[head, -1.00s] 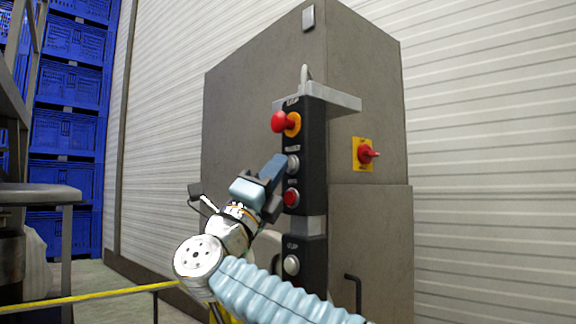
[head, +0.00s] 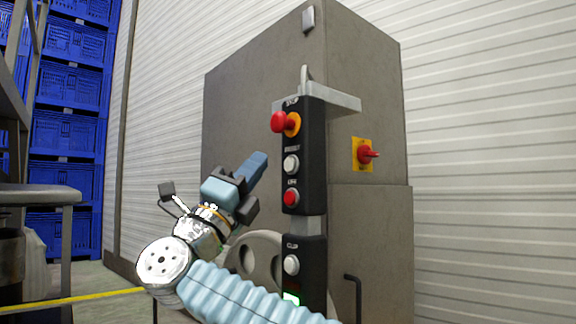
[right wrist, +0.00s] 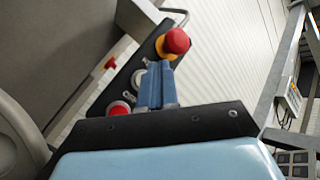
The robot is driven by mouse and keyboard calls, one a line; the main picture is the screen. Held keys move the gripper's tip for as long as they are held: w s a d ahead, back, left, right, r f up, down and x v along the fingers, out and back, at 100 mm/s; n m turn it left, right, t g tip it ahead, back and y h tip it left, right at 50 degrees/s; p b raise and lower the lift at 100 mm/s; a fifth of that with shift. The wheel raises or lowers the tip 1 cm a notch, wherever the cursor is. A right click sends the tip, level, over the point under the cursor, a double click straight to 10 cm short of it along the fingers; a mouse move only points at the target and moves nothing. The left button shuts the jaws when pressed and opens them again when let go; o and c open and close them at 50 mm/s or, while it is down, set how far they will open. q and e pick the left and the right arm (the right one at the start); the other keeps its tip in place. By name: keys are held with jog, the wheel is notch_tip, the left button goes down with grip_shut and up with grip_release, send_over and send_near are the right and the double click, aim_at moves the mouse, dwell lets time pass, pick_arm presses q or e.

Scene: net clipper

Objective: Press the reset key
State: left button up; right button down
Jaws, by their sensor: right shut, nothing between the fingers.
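The black control box (head: 304,145) hangs on the grey cabinet. Below its red mushroom stop button (head: 283,122) is a white round key (head: 291,165) whose small label seems to read RESET. A red round key (head: 291,197) sits below that. My right gripper (head: 259,160) is shut and empty, to the left of the white key and apart from it. In the right wrist view, its shut blue fingers (right wrist: 157,86) partly cover the box, with the red mushroom button (right wrist: 176,42) just beyond their tips. My left gripper is not in view.
A red and yellow switch (head: 364,154) is on the cabinet's side (head: 365,110). A yellow rail (head: 90,298) and blue crates (head: 70,85) are at left.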

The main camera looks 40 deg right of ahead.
jog(key=shift+s+a, duration=0.1)
jog(key=shift+a, duration=0.95)
